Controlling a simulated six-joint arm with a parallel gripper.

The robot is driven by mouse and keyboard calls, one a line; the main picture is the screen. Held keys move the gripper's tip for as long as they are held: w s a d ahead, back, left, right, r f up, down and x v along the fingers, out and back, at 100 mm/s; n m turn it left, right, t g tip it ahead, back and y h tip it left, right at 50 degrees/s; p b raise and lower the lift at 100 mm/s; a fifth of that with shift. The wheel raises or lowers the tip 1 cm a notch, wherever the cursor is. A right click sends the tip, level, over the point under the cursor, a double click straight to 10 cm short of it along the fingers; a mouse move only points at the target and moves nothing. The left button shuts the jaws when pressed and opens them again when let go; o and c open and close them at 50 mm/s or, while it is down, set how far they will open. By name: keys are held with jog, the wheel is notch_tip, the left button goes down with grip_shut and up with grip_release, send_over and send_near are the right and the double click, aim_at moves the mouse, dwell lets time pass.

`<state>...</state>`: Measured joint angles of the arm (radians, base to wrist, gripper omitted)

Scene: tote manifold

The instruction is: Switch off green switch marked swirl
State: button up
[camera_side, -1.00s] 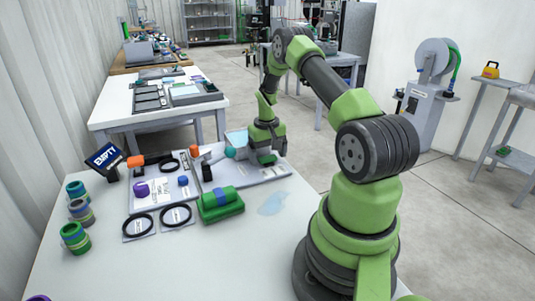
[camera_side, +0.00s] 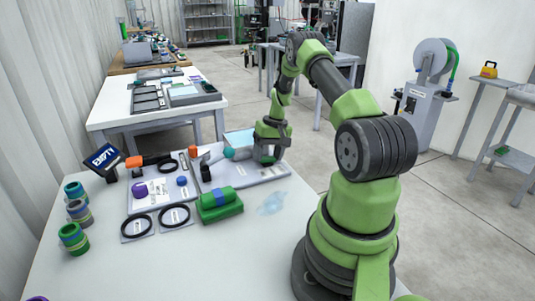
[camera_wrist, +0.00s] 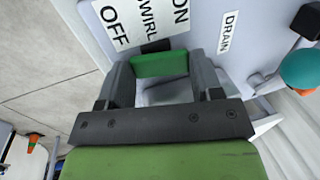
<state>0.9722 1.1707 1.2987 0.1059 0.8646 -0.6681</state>
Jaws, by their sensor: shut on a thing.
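The green switch (camera_wrist: 160,65) shows between my fingertips in the wrist view, next to a white label (camera_wrist: 145,22) reading ON, SWIRL and OFF. My gripper (camera_wrist: 163,75) is shut on this green piece, one dark finger on each side. In the side view my gripper (camera_side: 267,153) is low over the right part of the grey panel (camera_side: 245,176), with the green piece (camera_side: 267,160) just under its fingers. The fingers hide part of the switch, and I cannot tell its exact setting.
A DRAIN label (camera_wrist: 229,32) and a teal ball-shaped knob (camera_wrist: 300,69) are to the right in the wrist view. In the side view, a green block with a blue band (camera_side: 219,203), black rings (camera_side: 174,216) and a tilted dark sign (camera_side: 103,159) stand nearby.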

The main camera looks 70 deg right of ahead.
jog(key=o, duration=0.9)
jog(key=v, duration=1)
jog(key=shift+f, duration=0.1)
